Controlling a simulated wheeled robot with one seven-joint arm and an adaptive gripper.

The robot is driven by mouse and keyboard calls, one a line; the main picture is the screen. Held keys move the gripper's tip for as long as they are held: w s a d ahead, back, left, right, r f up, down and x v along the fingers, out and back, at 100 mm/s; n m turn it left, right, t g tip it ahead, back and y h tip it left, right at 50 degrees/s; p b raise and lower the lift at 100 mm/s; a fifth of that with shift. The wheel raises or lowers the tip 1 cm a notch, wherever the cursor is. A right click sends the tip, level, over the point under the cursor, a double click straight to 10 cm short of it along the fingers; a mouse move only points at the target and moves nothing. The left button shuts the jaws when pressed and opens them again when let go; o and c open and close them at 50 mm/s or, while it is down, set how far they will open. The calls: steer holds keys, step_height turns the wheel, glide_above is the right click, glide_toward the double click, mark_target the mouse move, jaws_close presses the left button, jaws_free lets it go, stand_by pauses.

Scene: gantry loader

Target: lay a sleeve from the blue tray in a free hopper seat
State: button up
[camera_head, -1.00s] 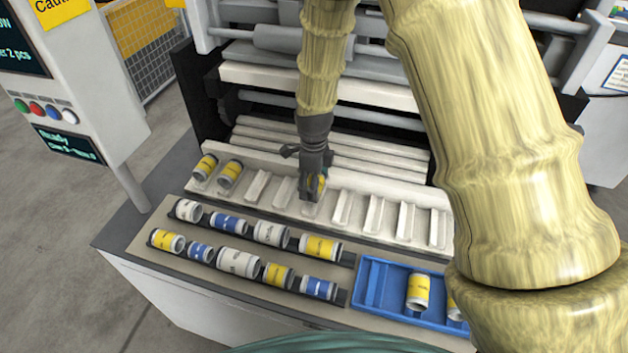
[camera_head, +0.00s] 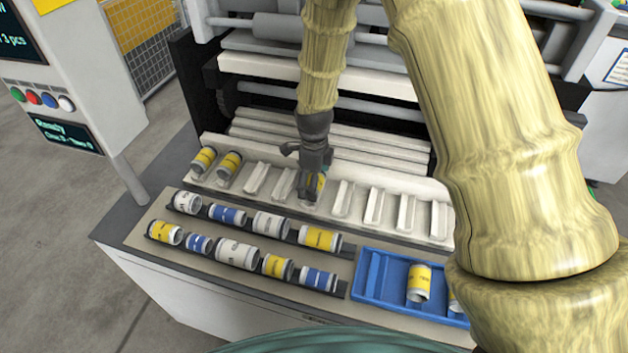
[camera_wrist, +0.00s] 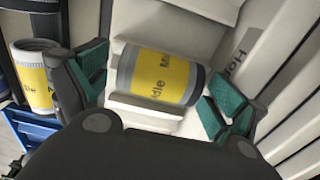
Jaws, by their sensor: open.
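A yellow-banded sleeve (camera_wrist: 158,75) lies in a hopper seat in the wrist view; its yellow side also shows in the head view (camera_head: 320,183). My gripper (camera_head: 308,192) is open around it, with green-padded fingers (camera_wrist: 155,90) on either side and a visible gap to the right finger. The blue tray (camera_head: 375,282) at the lower right holds a yellow-banded sleeve (camera_head: 419,283) and another partly hidden by my arm. Two yellow-banded sleeves (camera_head: 204,159) (camera_head: 229,164) occupy the leftmost seats. Empty seats (camera_head: 257,180) (camera_head: 375,207) show on both sides of my gripper.
Two dark racks in front of the hopper hold several white, blue and yellow sleeves (camera_head: 237,252) (camera_head: 271,225). The machine's rollers and rails (camera_head: 320,110) stand behind the seats. A control panel (camera_head: 75,95) stands at the left. My arm hides the hopper's right end.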

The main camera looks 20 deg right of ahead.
step_height(320, 180, up, 18)
steer(key=p, duration=0.5)
steer(key=shift+p, duration=0.35)
stand_by(0.6)
stand_by(0.7)
